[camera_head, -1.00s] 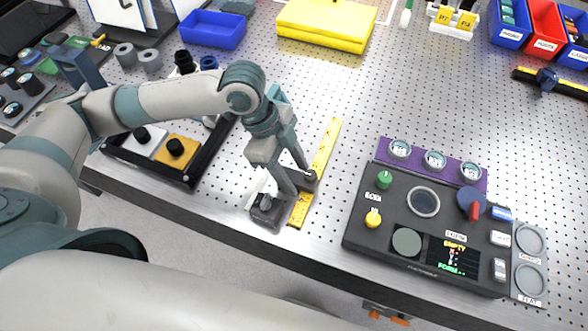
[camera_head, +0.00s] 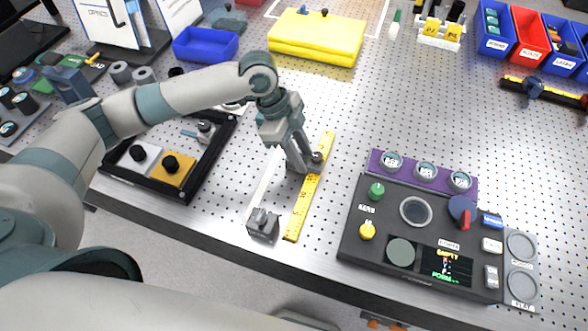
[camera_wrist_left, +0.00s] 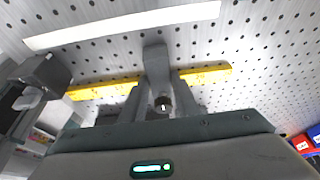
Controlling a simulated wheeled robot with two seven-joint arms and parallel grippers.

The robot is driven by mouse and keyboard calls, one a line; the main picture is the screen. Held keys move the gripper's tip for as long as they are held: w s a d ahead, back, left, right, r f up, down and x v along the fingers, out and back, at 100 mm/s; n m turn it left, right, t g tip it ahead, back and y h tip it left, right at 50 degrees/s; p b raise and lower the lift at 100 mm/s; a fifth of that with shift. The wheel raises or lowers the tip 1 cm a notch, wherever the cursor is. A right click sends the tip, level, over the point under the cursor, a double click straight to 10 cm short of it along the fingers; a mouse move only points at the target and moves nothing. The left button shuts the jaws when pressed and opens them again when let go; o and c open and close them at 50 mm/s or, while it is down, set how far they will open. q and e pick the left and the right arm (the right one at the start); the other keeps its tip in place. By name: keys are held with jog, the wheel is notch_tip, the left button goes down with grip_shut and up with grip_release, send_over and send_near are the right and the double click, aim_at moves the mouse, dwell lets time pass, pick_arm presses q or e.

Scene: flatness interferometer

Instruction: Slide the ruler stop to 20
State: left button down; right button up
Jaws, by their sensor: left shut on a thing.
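A yellow ruler (camera_head: 302,211) lies on the perforated metal bench and runs away from the front edge; it also shows in the wrist view (camera_wrist_left: 205,76). My left gripper (camera_head: 310,166) is over the ruler's far half, fingers down. It is shut on the small dark knob of the ruler stop (camera_head: 318,156). In the wrist view the knob (camera_wrist_left: 163,104) sits between the fingers (camera_wrist_left: 160,100). The fingers hide most of the stop and the scale there, so the reading cannot be told. My right gripper is not in view.
A white strip (camera_head: 265,180) and a grey block (camera_head: 263,224) lie left of the ruler. A dark control panel (camera_head: 350,240) with dials stands to the right. A black tray (camera_head: 186,193) with knobbed pieces is at left. Bare bench lies beyond the ruler.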

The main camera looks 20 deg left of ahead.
pick_arm(q)
jog(key=w, duration=0.4)
jog(key=c, duration=1.4)
grip_release()
jog(key=shift+o, duration=0.2)
jog(key=shift+r, duration=0.15)
jog(key=b+v, duration=0.4)
jog(key=v, duration=1.3)
jog(key=shift+s, duration=0.2)
